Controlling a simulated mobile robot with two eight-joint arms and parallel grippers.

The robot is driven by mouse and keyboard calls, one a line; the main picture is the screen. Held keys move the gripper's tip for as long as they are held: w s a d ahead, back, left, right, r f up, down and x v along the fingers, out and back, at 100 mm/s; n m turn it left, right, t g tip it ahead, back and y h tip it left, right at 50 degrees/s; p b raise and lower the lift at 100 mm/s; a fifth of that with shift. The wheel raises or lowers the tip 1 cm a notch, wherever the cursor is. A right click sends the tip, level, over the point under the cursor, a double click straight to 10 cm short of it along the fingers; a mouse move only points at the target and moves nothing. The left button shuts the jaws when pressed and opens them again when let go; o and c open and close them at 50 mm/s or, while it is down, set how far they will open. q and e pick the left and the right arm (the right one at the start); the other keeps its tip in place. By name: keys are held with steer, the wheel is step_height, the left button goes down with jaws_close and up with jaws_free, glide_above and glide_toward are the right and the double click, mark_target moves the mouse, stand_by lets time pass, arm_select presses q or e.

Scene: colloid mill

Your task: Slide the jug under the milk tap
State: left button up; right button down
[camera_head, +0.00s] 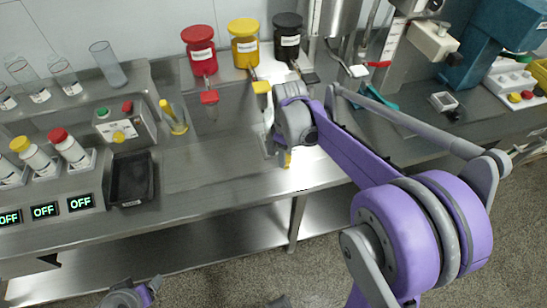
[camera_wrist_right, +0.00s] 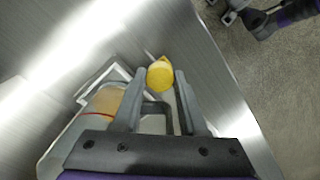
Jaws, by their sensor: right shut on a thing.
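The jug (camera_wrist_right: 108,100) is a clear vessel with an orange-brown patch and a red line, seen from above in the right wrist view. My right gripper (camera_wrist_right: 160,108) is shut on its handle (camera_wrist_right: 158,112), which lies between the fingers. In the head view my right gripper (camera_head: 278,150) is low over the steel counter, and the arm hides most of the jug. A spout with a red handle (camera_head: 378,64) is under the steel machine; I cannot tell whether it is the milk tap. My left gripper (camera_head: 132,296) is partly visible at the bottom edge, its fingers unclear.
Red (camera_head: 200,48), yellow (camera_head: 244,45) and black (camera_head: 288,38) labelled dispensers stand behind. A yellow piece (camera_wrist_right: 160,75) is just beyond my right fingertips. A black tray (camera_head: 132,180) and a switch box (camera_head: 124,124) are at the left. The counter's front-middle (camera_head: 215,165) is clear.

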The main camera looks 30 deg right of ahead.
steer(key=s+d, duration=0.1)
steer(key=d, duration=0.6)
steer(key=s+d, duration=0.2)
steer(key=d, duration=0.5)
steer(key=s+d+b, duration=0.1)
steer(key=s+d, duration=0.1)
steer(key=d, duration=0.6)
steer(key=shift+s+d, duration=0.1)
steer(key=shift+s, duration=0.05)
steer(key=shift+d, duration=0.1)
steer(key=c, duration=0.8)
jaws_free()
steer(key=shift+r, duration=0.1)
steer(key=o, duration=0.4)
steer(key=shift+s+d, duration=0.1)
steer(key=shift+c, duration=0.2)
steer(key=shift+r, duration=0.2)
step_height(320, 180, up, 10)
steer(key=shift+r+p, duration=0.15)
steer(key=shift+p, duration=0.25)
